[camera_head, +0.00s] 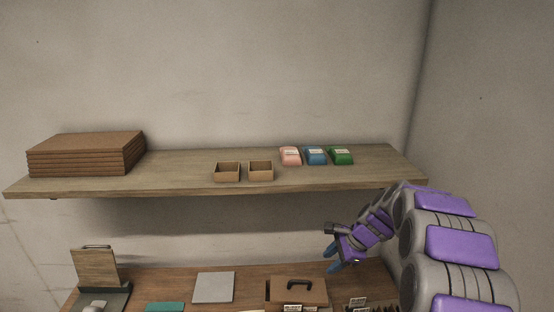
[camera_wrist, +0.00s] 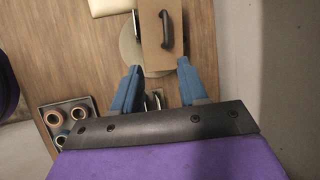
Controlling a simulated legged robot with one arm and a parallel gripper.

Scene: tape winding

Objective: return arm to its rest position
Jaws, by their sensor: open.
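My gripper (camera_head: 334,258) is at the right, below the shelf and above the workbench. In the wrist view the two blue fingers of my gripper (camera_wrist: 160,82) stand apart with nothing held between them. A brown box with a black handle (camera_wrist: 158,38) lies on the workbench beyond the fingertips. The box (camera_head: 297,292) also shows in the head view, left of and below my gripper. My purple and grey arm (camera_head: 455,245) curves along the right side.
A wooden shelf (camera_head: 190,180) holds stacked brown boards (camera_head: 85,155), two small open boxes (camera_head: 228,172) and pink, blue and green packets (camera_head: 315,155). The workbench (camera_head: 252,275) bears a grey square (camera_head: 213,287). A tray of rolls (camera_wrist: 68,120) shows left of the fingers. A wall (camera_wrist: 245,60) stands right.

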